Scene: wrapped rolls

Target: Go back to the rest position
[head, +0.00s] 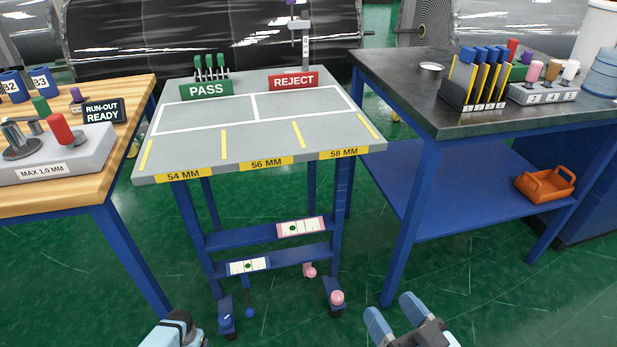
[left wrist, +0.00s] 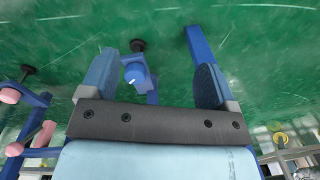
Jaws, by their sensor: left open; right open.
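My right gripper (head: 396,314) shows at the bottom of the head view, right of centre. Its two blue fingers are apart with nothing between them, above the green floor. My left arm shows only as a light blue and black part at the bottom edge of the head view, with its fingers not visible there. In the left wrist view my left gripper (left wrist: 156,82) has its blue fingers spread wide. No held object shows between them; a blue caster and the green floor lie beyond.
A grey inspection cart (head: 235,125) stands ahead with PASS (head: 206,90) and REJECT (head: 293,82) signs. A wooden bench (head: 60,190) is on the left, and a dark-topped blue bench (head: 440,110) on the right holds several tools. An orange tray (head: 545,185) lies on its lower shelf.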

